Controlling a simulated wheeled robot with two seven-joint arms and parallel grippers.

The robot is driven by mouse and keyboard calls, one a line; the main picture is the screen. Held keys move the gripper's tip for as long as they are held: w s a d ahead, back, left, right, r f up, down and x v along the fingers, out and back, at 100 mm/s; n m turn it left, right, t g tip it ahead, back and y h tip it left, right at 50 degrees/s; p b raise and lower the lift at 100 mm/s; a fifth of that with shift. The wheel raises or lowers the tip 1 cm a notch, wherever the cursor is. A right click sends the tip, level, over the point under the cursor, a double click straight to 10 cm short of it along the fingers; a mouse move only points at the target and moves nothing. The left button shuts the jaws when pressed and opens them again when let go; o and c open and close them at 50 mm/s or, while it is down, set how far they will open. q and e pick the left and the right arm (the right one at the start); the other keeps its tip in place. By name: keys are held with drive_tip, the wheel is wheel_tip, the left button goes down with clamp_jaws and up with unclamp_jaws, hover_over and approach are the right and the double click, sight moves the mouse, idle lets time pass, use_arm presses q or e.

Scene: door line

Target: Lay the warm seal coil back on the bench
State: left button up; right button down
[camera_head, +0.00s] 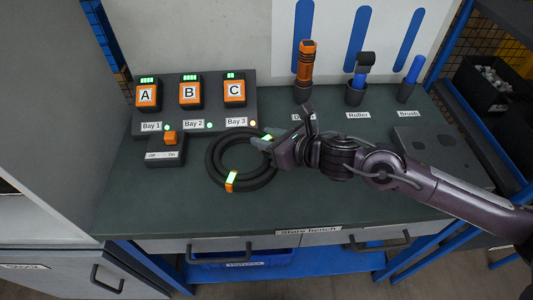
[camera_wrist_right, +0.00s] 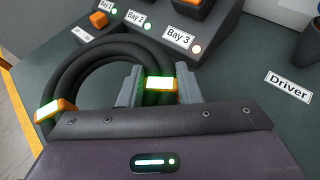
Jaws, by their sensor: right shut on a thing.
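The seal coil (camera_head: 213,172) is a black ring of several loops with orange bands that carry light green-white labels. In the head view it lies flat on or just above the dark green bench (camera_head: 160,205); I cannot tell if it touches. My right gripper (camera_head: 268,141) is shut on the coil's right side. In the right wrist view the coil (camera_wrist_right: 75,70) sits left of centre, and the jaws of the right gripper (camera_wrist_right: 155,88) stand on both sides of one labelled band. My left gripper is not in view.
A charger with batteries A (camera_head: 148,95), B (camera_head: 190,91) and C (camera_head: 233,91) stands behind the coil. A switch box (camera_head: 165,152) is close at left. A driver (camera_head: 306,65), roller (camera_head: 361,72) and brush (camera_head: 413,72) stand in holders at the back right. The front left bench is clear.

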drive_tip(key=shift+f, duration=3.05)
drive_tip(key=c, duration=1.1)
unclamp_jaws()
drive_tip(key=shift+f, duration=0.1)
drive_tip(key=shift+o, duration=0.3)
drive_tip(key=shift+s, duration=0.1)
drive_tip(key=b+v, duration=0.1)
drive_tip(key=v, duration=0.9)
drive_tip(key=shift+s+d, duration=0.15)
drive_tip(key=shift+d, duration=0.15)
drive_tip(key=shift+s+d+r+b, duration=0.3)
drive_tip(key=shift+s+d+r, duration=0.05)
drive_tip(key=shift+s+r, duration=0.1)
